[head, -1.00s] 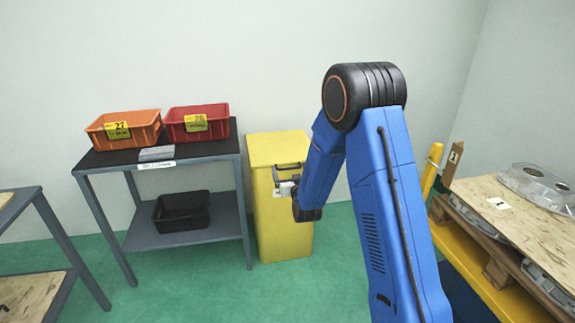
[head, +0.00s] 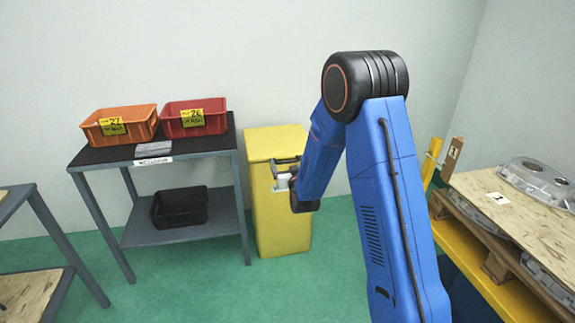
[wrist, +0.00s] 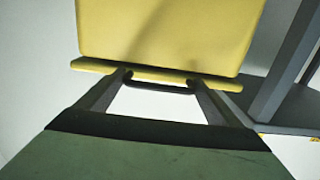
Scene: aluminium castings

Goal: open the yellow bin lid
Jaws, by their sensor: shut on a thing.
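The yellow bin (head: 282,225) stands on the floor against the wall, right of the grey table. Its flat yellow lid (head: 275,143) lies down on the body, with no gap visible. My gripper (head: 285,172) is at the bin's upper front, just below the lid's front edge. In the wrist view, my gripper (wrist: 160,84) is shut on the dark bar handle (wrist: 158,88) at the lid's edge (wrist: 180,74). The bin's yellow front (wrist: 165,30) fills the top of that view. My forearm hides part of the bin's right side in the head view.
A grey table (head: 190,222) with an orange crate (head: 140,132), a red crate (head: 214,120) and a black crate (head: 200,210) stands close to the bin's left. A yellow rack with a wooden pallet (head: 520,225) and castings (head: 540,180) is at right. Green floor is clear in front.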

